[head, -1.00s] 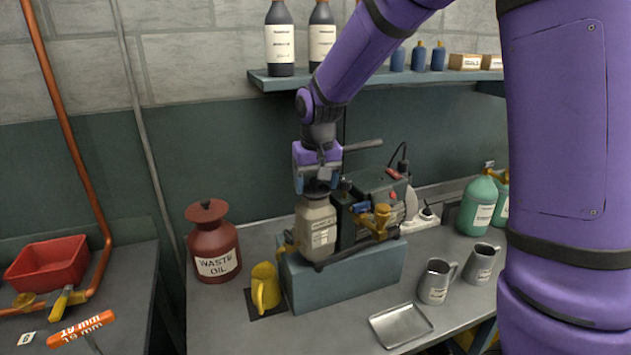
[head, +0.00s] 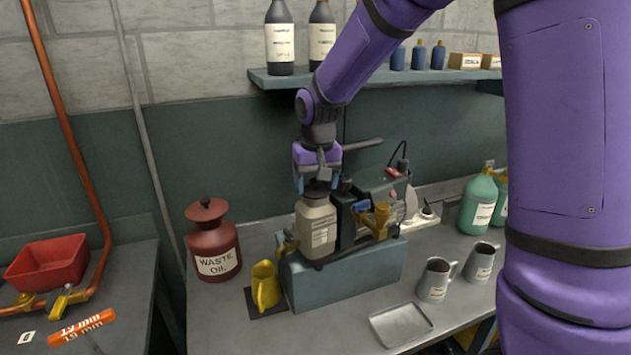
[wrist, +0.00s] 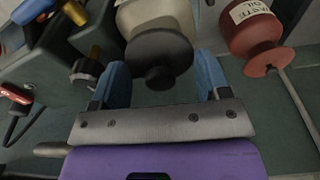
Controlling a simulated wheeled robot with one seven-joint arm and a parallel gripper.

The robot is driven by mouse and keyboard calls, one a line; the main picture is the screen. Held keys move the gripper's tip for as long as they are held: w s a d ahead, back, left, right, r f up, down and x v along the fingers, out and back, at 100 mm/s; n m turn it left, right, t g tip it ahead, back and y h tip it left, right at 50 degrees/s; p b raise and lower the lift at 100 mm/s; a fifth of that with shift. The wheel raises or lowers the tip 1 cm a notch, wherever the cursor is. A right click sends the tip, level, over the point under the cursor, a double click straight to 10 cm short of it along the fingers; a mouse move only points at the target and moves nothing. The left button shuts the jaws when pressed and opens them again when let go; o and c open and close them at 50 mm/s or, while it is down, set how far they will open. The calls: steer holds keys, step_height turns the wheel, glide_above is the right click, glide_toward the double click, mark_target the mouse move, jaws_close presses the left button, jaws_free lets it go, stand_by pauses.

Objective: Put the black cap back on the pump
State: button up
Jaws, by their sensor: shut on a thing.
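The pump (head: 345,225) stands on a grey-blue block on the bench, with a pale, labelled reservoir bottle (head: 316,228) at its left end. The black cap (wrist: 158,60) is between my gripper's blue fingers in the wrist view, over the bottle's top. In the head view my gripper (head: 317,184) points down right above the bottle, and the cap (head: 317,190) shows as a dark band under it. My gripper is shut on the cap. The cap hides the bottle's mouth, so I cannot tell whether it is seated or just above it.
A red waste oil can (head: 212,242) and a yellow jug (head: 265,287) stand left of the pump. Brass and blue valve fittings (head: 375,218) sit close on the right. Metal mugs (head: 436,279) and an empty tray (head: 400,325) are at front right. A bottle shelf (head: 365,79) is behind.

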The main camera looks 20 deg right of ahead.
steer(key=shift+f, duration=0.1)
stand_by(0.8)
steer(key=o, duration=1.1)
steer(key=shift+d, duration=0.1)
steer(key=shift+r, duration=3.5)
steer(key=shift+c, duration=0.3)
jaws_close()
steer(key=shift+f, duration=2.1)
